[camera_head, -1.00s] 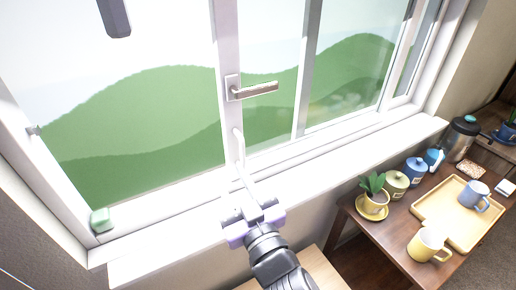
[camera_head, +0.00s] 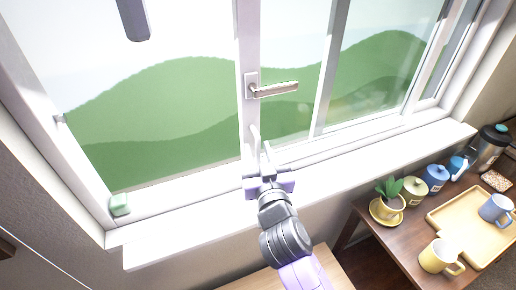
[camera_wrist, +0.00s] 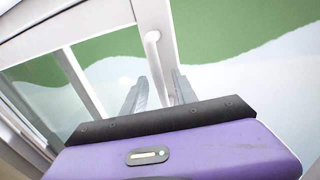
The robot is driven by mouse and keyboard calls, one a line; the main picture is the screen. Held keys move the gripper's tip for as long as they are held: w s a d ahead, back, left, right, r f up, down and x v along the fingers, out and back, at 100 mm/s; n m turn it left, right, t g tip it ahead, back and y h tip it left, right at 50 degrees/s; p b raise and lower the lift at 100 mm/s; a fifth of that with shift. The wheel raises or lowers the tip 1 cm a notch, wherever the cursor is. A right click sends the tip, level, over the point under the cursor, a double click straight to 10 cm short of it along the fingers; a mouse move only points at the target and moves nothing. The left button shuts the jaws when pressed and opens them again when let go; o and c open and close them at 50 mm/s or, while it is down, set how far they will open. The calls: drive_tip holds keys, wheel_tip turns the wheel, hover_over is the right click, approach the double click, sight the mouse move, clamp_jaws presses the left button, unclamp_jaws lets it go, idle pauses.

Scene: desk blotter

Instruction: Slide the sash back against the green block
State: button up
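The white-framed sash stands with its left stile (camera_head: 243,45) near the middle of the window, well to the right of the green block. It carries a metal lever handle (camera_head: 275,89) and, below that, a white upright pull bar (camera_head: 254,140), which also shows in the wrist view (camera_wrist: 153,50). The pale green block (camera_head: 120,204) sits at the lower left corner of the window frame. My gripper (camera_head: 262,158) is at the bar's lower end. In the wrist view its fingers (camera_wrist: 158,84) are apart, with the bar between them; contact is unclear.
The white sill (camera_head: 190,229) runs clear below the window. A side table at right bears a potted plant (camera_head: 387,205), canisters (camera_head: 436,178), a wooden tray (camera_head: 455,219) and mugs (camera_head: 437,257). A dark hanging object (camera_head: 134,18) shows at top left.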

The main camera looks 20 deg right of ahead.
drive_tip(key=shift+w, duration=0.15)
clamp_jaws()
idle(1.4)
